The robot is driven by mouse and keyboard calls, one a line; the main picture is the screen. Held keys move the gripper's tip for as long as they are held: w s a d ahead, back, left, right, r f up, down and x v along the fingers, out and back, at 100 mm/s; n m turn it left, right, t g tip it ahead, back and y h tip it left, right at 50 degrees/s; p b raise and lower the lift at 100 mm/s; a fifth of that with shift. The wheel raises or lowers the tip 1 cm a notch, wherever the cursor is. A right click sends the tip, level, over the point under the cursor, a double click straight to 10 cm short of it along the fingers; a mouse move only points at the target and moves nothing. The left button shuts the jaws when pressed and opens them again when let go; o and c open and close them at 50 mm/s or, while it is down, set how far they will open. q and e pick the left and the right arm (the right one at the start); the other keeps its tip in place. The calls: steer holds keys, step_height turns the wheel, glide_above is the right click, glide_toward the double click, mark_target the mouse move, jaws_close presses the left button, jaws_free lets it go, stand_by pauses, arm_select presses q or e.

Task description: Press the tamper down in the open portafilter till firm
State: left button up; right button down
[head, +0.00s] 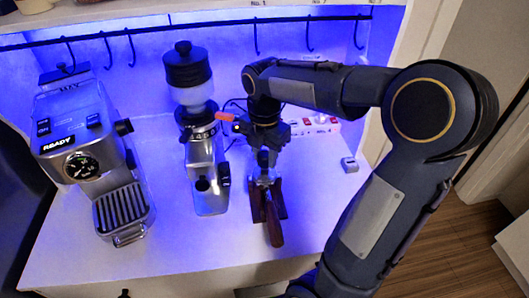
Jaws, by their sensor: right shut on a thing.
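My right gripper (266,157) points down over the portafilter, right of the grinder. It is shut on the tamper, which is mostly hidden by the fingers. The portafilter (273,222) lies on a dark stand on the white counter, its brown handle towards the front. Its metal basket is directly below the gripper and partly covered. I cannot tell how deep the tamper sits in the basket. My left gripper is out of view.
The espresso machine (84,140) with a READY display stands at the left. The grinder (206,175) stands close to the left of the portafilter. A power strip (318,128) and a small grey box (349,164) lie behind and right. A rail with hooks (180,28) crosses the back.

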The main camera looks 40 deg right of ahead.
steer(key=shift+r+p, duration=2.7)
steer(key=shift+r, duration=0.75)
steer(key=shift+f, duration=0.1)
